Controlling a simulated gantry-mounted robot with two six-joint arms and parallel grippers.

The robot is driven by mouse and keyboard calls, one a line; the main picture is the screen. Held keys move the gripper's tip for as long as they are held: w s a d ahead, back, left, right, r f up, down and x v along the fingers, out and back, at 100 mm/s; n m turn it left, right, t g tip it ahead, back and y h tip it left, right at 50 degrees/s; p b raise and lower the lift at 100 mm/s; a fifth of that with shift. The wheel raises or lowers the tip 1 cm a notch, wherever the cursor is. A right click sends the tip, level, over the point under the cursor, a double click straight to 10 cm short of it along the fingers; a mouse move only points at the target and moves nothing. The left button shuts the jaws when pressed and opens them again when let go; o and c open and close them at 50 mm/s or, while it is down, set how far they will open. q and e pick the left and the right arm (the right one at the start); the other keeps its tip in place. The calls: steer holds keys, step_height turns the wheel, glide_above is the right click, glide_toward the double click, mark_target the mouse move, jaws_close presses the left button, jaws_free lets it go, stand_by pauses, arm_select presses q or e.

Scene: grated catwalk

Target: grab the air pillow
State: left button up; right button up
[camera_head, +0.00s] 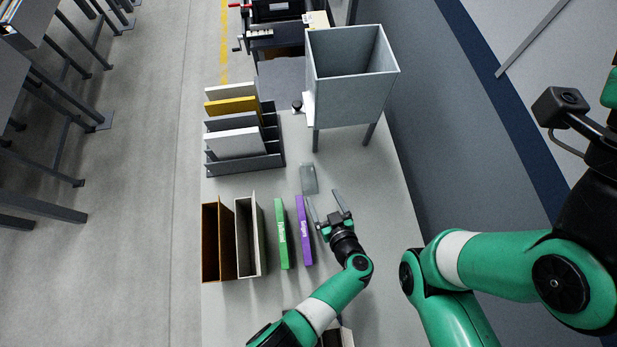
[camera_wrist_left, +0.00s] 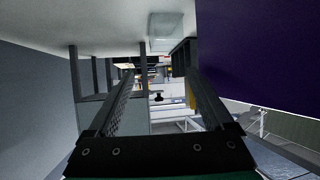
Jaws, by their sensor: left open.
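The air pillow (camera_head: 308,178) looks like a small clear, greyish pad lying flat on the grey work surface, just beyond the purple box. It also shows in the left wrist view (camera_wrist_left: 167,28), near the top and a little right of centre. My left gripper (camera_head: 323,196) is open, with nothing between its fingers. Its fingertips are a little short of the pillow and to its right, apart from it. In the left wrist view the open fingers (camera_wrist_left: 157,72) spread below the pillow. My right arm shows at the right, but its gripper is out of view.
The purple box (camera_head: 304,230) stands close on the left of my left gripper, with a green box (camera_head: 282,235) beside it. A slotted rack (camera_head: 245,165) holds several panels. A large grey bin on legs (camera_head: 350,75) stands beyond the pillow. Clear surface lies right of my gripper.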

arm_select(q)
steer(key=b, duration=0.6)
glide_toward(309, 178)
steer(key=x, duration=0.3)
steer(key=shift+w+d+f, duration=0.15)
steer(key=shift+d+f, duration=0.05)
steer(key=shift+w+a, duration=0.1)
steer(key=shift+w, duration=0.2)
steer(key=shift+w+r, duration=0.1)
steer(key=shift+w, duration=0.05)
steer(key=b+x, duration=0.4)
steer(key=b, duration=0.1)
steer(key=shift+a+f, duration=0.2)
steer(key=shift+f, duration=0.25)
steer(key=shift+w+a+b, duration=0.15)
steer(key=shift+w+b, duration=0.2)
steer(key=shift+b, duration=0.3)
steer(key=shift+r, duration=0.15)
steer(key=c, duration=1.1)
steer(key=shift+r, duration=0.1)
